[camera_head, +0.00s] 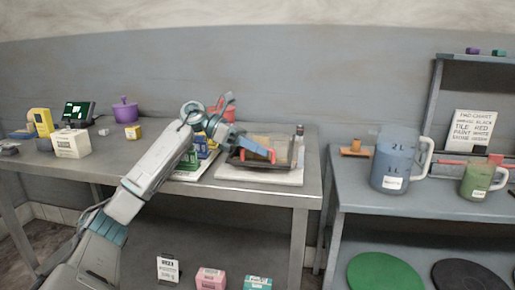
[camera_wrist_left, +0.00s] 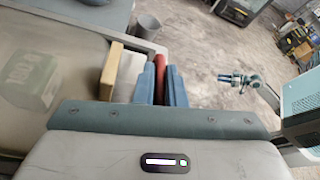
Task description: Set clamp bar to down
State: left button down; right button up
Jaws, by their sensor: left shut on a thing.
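A flat tray-like fixture with a dark frame and a see-through cover (camera_head: 283,151) sits on a white board on the left table. A red bar, likely the clamp bar (camera_head: 272,155), shows at the fixture's front beside my left gripper (camera_head: 262,150). In the left wrist view the red bar (camera_wrist_left: 161,72) lies between the two blue fingers of my left gripper (camera_wrist_left: 160,88), which are shut on it. Whether the bar is up or down is hard to tell. What looks like my right gripper (camera_wrist_left: 232,78) hangs small over the floor; its jaws are unclear.
A dark bottle (camera_head: 299,132) stands behind the fixture. Green and blue boxes (camera_head: 205,147) stand close to its left, partly behind my arm. A white box (camera_head: 71,143) and purple pot (camera_head: 125,111) are farther left. A large measuring jug (camera_head: 392,165) stands on the right table.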

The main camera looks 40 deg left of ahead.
pick_arm(q)
jog(key=shift+d+f, duration=0.1)
jog(key=shift+f, duration=0.25)
jog(key=c, duration=1.5)
grip_release()
jog(key=shift+s+r, duration=0.1)
